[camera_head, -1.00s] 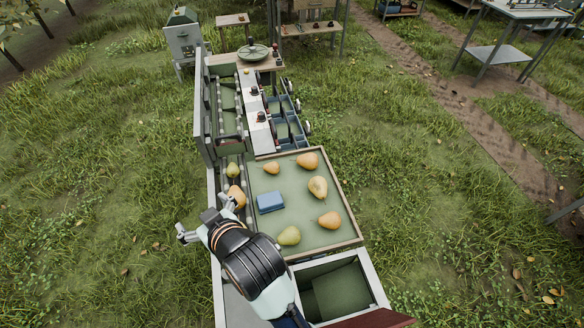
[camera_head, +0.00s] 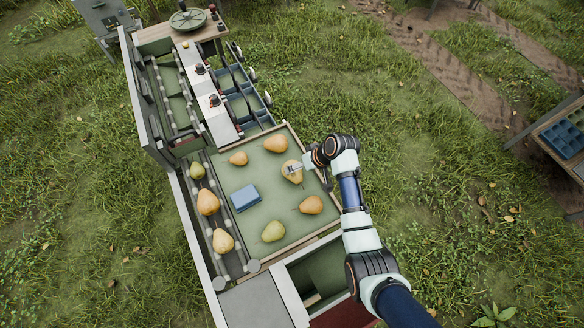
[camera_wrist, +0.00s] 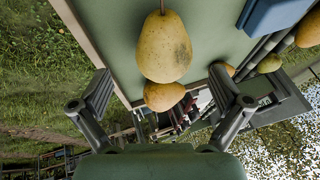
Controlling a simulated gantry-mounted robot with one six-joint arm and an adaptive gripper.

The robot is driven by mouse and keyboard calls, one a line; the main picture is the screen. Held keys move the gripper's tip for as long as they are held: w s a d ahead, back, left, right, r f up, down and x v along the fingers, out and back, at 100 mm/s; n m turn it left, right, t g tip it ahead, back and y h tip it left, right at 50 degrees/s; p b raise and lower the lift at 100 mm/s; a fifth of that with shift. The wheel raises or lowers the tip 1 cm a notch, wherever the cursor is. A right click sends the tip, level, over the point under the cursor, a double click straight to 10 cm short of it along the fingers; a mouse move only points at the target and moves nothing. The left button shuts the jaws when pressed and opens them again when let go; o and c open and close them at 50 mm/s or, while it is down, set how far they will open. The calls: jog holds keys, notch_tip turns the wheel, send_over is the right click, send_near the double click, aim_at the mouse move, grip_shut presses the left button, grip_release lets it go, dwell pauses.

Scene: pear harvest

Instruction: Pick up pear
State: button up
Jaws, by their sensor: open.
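A yellow pear (camera_head: 292,173) with a brown blemish lies on the right side of the green tray (camera_head: 246,221). In the wrist view this pear (camera_wrist: 165,48) is large and lies ahead of my gripper, centred between the fingers. My gripper (camera_wrist: 160,84) is open and empty, its two fingers spread left and right. In the head view my gripper (camera_head: 297,167) is at the pear's upper right, partly covering it. I cannot tell whether it touches the pear. A smaller orange pear (camera_wrist: 164,96) shows beyond it in the wrist view.
The tray also holds orange pears (camera_head: 276,144), a green pear (camera_head: 273,231) and a blue block (camera_head: 244,198). Several pears (camera_head: 208,202) sit in the roller lane at left. A raised wooden rim (camera_head: 296,134) borders the tray. An open green bin (camera_head: 322,270) is in front.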

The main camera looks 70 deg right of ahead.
jog(key=b+x, duration=0.1)
jog(key=x, duration=0.4)
jog(key=shift+w+a, duration=0.1)
jog(key=shift+w, duration=0.25)
jog(key=shift+c, duration=0.2)
jog(key=c, duration=1.3)
